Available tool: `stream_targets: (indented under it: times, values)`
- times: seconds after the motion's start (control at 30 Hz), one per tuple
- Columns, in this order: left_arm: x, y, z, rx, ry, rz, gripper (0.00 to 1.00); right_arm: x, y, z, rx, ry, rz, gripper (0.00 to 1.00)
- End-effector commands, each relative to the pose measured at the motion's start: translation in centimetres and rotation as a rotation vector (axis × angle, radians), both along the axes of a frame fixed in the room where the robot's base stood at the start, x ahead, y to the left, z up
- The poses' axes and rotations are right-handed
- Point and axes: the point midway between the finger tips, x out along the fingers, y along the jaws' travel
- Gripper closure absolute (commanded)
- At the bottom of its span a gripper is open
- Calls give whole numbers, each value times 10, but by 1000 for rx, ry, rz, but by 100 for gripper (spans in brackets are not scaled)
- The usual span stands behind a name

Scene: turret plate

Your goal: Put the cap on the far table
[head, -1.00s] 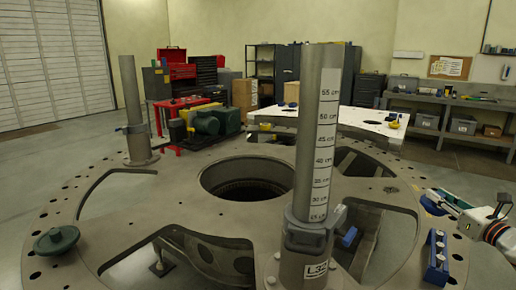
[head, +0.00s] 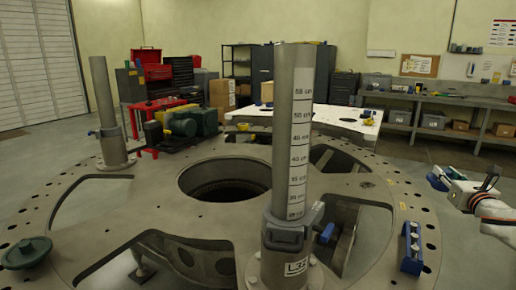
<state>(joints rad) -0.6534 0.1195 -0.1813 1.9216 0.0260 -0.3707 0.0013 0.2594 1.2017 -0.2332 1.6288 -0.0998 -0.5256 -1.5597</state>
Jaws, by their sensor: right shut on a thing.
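My right gripper (head: 448,184) comes in from the right edge, beyond the plate's right rim. It is shut on a small dark blue piece (head: 437,181), which looks to be the cap; the fingers hide part of it. The piece is held clear in the air. The far table (head: 325,114) has a white top and stands behind the turret plate, at the middle right. A few small things lie on it. My left gripper is not in view.
The large round turret plate (head: 215,222) with openings fills the foreground. A tall graduated post (head: 291,130) stands in front, another post (head: 106,110) at left. A blue block (head: 411,248) and a green round part (head: 27,252) lie on the plate. Open floor (head: 425,160) shows at right.

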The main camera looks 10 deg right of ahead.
Motion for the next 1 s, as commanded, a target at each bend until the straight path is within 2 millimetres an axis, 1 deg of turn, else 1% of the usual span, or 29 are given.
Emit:
stream_targets:
  times: [0.23, 0.4, 0.6, 0.87, 0.9, 1.0]
  values:
    - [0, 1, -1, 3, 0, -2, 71, -18, -34, 13, 14, -6, -178, 100]
    - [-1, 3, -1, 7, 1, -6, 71, -37, -62, 21, 8, -2, -334, 100]
    - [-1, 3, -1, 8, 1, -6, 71, -59, -87, 27, 4, 0, -492, 100]
    - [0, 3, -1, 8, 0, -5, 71, -81, -106, 30, 3, 0, -633, 100]
    - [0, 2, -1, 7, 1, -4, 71, -82, -106, 29, 0, 2, -641, 100]
    - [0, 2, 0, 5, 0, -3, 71, -77, -92, 21, -3, 2, -609, 100]
